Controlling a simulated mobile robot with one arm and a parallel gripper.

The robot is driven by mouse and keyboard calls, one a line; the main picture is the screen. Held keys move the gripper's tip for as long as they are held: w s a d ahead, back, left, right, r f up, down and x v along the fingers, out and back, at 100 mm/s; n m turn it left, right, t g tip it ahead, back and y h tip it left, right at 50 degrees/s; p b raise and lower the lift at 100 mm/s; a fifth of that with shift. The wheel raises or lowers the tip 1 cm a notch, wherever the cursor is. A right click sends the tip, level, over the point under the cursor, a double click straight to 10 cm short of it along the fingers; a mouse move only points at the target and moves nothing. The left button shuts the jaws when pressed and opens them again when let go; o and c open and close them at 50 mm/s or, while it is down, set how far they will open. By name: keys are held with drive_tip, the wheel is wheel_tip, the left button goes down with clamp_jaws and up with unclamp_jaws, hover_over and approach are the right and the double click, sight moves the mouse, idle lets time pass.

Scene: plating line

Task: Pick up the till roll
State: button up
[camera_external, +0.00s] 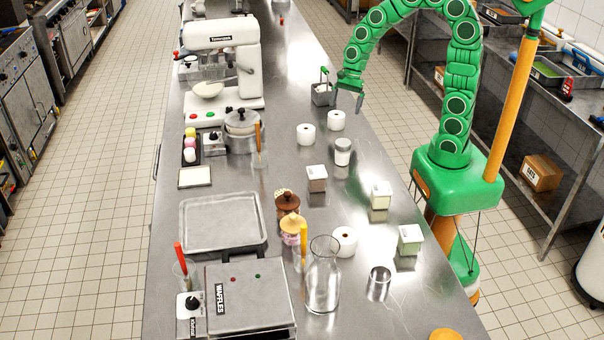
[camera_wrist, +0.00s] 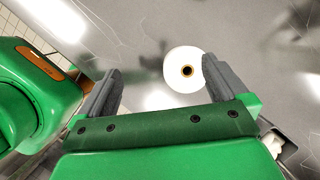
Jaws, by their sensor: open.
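Several white rolls stand on the steel counter. One till roll (camera_external: 336,121) is nearest my gripper (camera_external: 347,101), which hangs above and slightly behind it. A second white roll (camera_external: 306,134) stands left of it, and a third white roll (camera_external: 344,242) stands nearer the camera. In the wrist view, a white roll (camera_wrist: 182,72) with a dark-centred core is seen from above, beyond my gripper (camera_wrist: 161,70). It shows between the two grey fingers, closer to the right one. The fingers are apart and hold nothing.
A small grey container (camera_external: 322,95) stands close beside my gripper; its edge seems to show at the wrist view's lower right. A glass jar (camera_external: 342,152) stands in front of the roll. A white mixer (camera_external: 225,60) is at left. The counter (camera_external: 375,150) is clear to the right.

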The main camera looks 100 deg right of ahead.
sight(337, 114)
drive_tip(key=d+m, duration=0.1)
drive_tip(key=d, duration=0.1)
drive_tip(key=d+f+m, duration=0.1)
drive_tip(key=d, duration=0.1)
drive_tip(key=shift+w+d+f+m, duration=0.1)
drive_tip(key=shift+d+f+m, duration=0.1)
drive_tip(key=shift+m, duration=0.2)
drive_tip(key=shift+w+f+t, duration=0.1)
drive_tip(key=shift+f+t, duration=0.1)
drive_tip(key=shift+t, duration=0.1)
drive_tip(key=shift+x, duration=1.1)
drive_tip(key=shift+w+x, duration=0.15)
drive_tip(key=shift+x, duration=1.15)
drive_tip(key=shift+w+x, duration=0.15)
drive_tip(key=shift+x, duration=1.2)
drive_tip(key=shift+r, duration=0.15)
drive_tip(key=shift+c, duration=0.3)
drive_tip(key=c, duration=1)
